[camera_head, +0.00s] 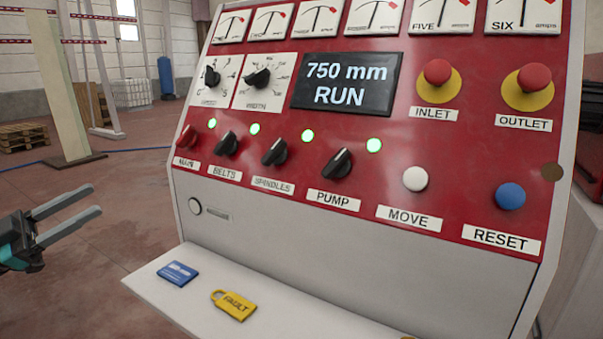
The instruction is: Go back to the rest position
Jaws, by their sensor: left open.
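My left gripper (78,215) is at the left edge, its two fingers apart and empty, pointing right toward the console. It is over the floor, clear of the panel and the shelf. My right gripper does not show. The red control panel (300,226) fills the middle and right. Its display (346,84) reads "750 mm RUN". Green lamps glow above the switches marked MAIN, BELTS, SPINDLES and PUMP.
Red INLET (437,72) and OUTLET (533,77) buttons sit at upper right. Open floor (110,260) lies left. A pallet (24,137) stands far back.

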